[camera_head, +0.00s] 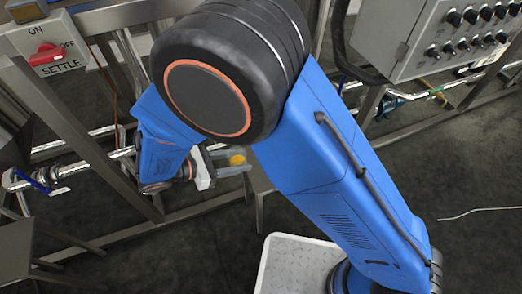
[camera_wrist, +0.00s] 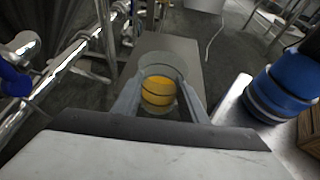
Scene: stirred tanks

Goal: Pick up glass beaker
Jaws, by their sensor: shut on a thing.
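The glass beaker (camera_wrist: 160,91) is clear and holds a yellow-orange content. In the wrist view it sits between the two fingers of my gripper (camera_wrist: 160,108), which is shut on it. In the head view the beaker (camera_head: 237,160) shows small beside my gripper (camera_head: 228,165), partly hidden behind my arm. In the wrist view a grey flat surface lies below and beyond the beaker. I cannot tell whether the beaker touches it.
A settle switch box (camera_head: 47,45) with a red knob is at upper left. A control panel (camera_head: 430,38) with several black knobs is at upper right. Metal pipes (camera_head: 75,168) and frame bars run along the left. Dark floor (camera_head: 460,180) is open at right.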

